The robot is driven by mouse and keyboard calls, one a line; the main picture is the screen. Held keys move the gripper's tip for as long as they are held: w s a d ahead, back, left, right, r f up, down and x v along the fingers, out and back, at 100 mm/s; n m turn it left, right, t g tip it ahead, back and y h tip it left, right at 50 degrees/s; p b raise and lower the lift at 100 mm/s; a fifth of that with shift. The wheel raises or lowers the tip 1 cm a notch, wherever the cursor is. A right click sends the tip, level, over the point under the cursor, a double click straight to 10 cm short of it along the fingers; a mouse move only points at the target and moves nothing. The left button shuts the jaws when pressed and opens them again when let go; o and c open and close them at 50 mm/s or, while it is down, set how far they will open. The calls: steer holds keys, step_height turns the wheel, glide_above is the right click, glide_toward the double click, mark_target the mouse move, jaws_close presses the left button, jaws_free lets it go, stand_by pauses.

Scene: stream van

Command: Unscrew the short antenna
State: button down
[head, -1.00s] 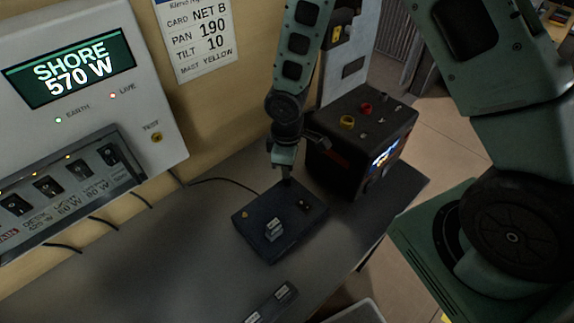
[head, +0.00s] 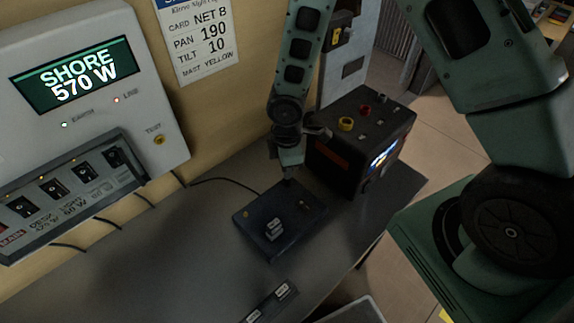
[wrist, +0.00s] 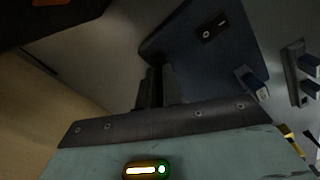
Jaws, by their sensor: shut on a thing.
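A dark blue box (head: 262,240) lies on the grey desk; it also fills the upper middle of the wrist view (wrist: 180,45). My gripper (head: 288,181) points down at the box's back edge. In the wrist view its two dark fingers (wrist: 157,85) are close together, beside the box's edge. They are shut on what seems to be the short antenna, which the fingers hide almost wholly. I cannot make out its thread or base.
A black unit (head: 340,160) with coloured knobs stands close to the right of my gripper. A switch panel (head: 75,190) is on the left wall.

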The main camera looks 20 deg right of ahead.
steer(key=shift+n+p, duration=0.3)
steer(key=shift+n, duration=0.7)
steer(key=shift+n+p, duration=0.75)
steer(key=shift+n, duration=1.25)
steer(key=c, duration=1.6)
jaws_free()
